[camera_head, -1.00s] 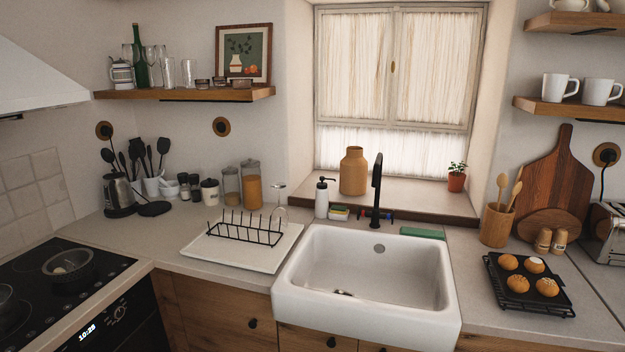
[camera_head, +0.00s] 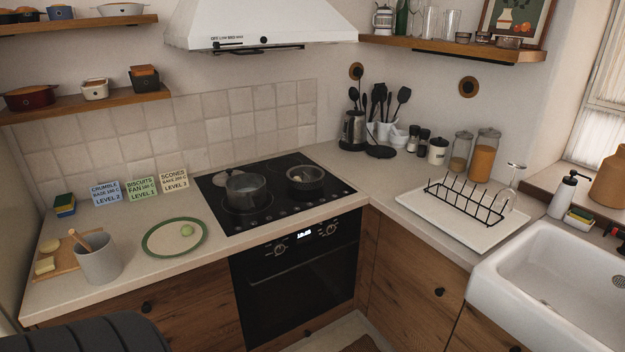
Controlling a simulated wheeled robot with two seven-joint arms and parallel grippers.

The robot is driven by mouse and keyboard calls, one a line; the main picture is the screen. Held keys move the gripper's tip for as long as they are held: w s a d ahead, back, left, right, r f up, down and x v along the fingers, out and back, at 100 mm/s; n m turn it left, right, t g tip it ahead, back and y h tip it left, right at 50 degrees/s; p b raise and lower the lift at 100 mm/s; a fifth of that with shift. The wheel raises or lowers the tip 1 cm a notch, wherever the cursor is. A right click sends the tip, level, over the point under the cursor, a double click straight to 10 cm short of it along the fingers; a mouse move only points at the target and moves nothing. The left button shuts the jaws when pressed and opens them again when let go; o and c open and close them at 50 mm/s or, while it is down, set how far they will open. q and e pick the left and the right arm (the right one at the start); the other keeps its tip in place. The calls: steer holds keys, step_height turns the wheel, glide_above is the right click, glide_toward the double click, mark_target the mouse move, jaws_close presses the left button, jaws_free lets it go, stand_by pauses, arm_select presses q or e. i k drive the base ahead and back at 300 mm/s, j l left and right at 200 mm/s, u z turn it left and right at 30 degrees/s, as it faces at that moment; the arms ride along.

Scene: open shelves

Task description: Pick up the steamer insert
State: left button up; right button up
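On the black hob (camera_head: 275,210), a shallow round metal vessel (camera_head: 305,179) sits at the right, with something pale inside. It may be the steamer insert, but I cannot tell for sure. A larger metal pot (camera_head: 246,191) stands to its left on the hob. A lid or similar round piece shows at the pot's rim; its exact form is too small to tell. Neither of my grippers is in view.
Left of the hob are a green-rimmed plate (camera_head: 174,238), a grey crock (camera_head: 98,260) and several recipe cards (camera_head: 139,190). The range hood (camera_head: 262,24) hangs above. A drying rack (camera_head: 466,201) stands between hob and sink (camera_head: 560,290). A dark ribbed shape fills the bottom left corner.

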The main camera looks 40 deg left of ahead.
mark_target(311, 176)
steer(key=u, duration=1.4)
